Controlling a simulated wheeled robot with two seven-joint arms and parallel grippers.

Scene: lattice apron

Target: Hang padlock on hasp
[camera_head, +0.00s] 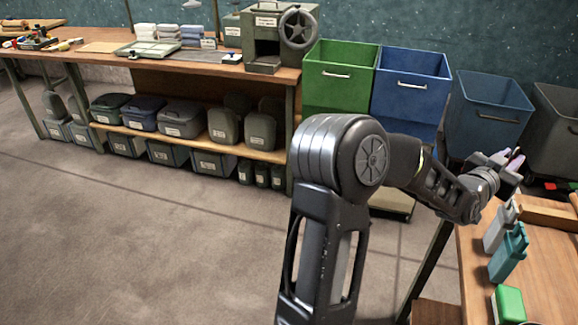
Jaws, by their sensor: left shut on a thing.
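My left gripper (510,165) is at the right, above the far end of the right-hand workbench (545,275). It is small and partly hidden behind its own wrist. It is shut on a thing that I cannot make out. Something purple and pinkish (516,158) shows at the fingers, too small to name. I cannot pick out a padlock or a hasp in this view. My right gripper is not in view.
A grey bottle (499,228), a teal bottle (509,252) and a green block (508,305) stand on the right-hand workbench. Green (338,88) and blue (410,95) bins stand behind my arm. A long bench (105,62) with boxes runs along the back left. The floor at left is clear.

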